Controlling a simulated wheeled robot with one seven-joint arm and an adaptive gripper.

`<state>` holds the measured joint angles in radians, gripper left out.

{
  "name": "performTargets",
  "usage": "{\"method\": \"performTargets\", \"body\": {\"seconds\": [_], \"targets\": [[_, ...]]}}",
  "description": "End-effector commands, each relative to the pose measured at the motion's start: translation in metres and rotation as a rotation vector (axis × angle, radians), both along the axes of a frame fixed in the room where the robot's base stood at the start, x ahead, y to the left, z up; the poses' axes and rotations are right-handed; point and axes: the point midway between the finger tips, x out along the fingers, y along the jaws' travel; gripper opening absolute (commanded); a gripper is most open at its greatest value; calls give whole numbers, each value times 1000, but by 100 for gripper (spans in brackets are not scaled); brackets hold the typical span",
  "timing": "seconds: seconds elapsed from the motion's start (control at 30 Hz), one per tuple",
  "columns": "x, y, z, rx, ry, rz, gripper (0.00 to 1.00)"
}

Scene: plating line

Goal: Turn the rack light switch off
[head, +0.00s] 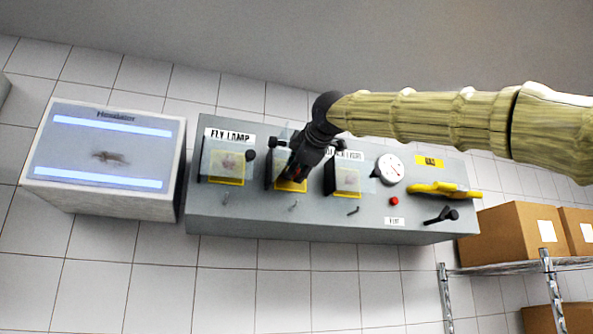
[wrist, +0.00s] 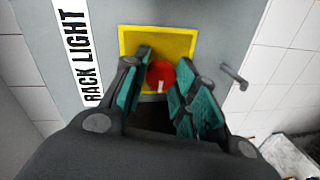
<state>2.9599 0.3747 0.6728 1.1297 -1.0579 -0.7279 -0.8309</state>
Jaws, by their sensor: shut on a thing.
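The rack light switch shows in the wrist view as a round red knob (wrist: 160,73) with a small white mark, on a yellow plate (wrist: 181,40). The label RACK LIGHT (wrist: 76,45) runs beside it. My gripper (wrist: 162,80) has one teal-padded finger on each side of the knob and is shut on it. In the head view my gripper (head: 293,172) reaches down onto the middle of three yellow-framed units on the grey cabinet (head: 232,217). There it hides the knob and most of that unit's label. I cannot tell which way the knob is turned.
A unit labelled FLY LAMP (head: 226,168) is left of my gripper, and another yellow-framed unit (head: 347,181) is close on its right. Farther right are a gauge (head: 390,168), a yellow handle (head: 440,189) and a black lever (head: 441,216). A lit box (head: 103,157) stands left; cardboard boxes (head: 510,233) stand right.

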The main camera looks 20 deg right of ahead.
Motion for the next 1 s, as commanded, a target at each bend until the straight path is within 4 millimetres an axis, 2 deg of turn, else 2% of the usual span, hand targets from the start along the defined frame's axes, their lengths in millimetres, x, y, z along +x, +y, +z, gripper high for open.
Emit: {"method": "performTargets", "body": {"seconds": [0.23,0.7,0.73,0.83,1.0], "targets": [[0,1,-2,-64,1,1,4],[1,2,-3,-76,2,0,4],[1,2,-3,-75,2,0,32],[1,1,-2,-75,1,0,50],[0,1,-2,-74,0,1,50]]}}
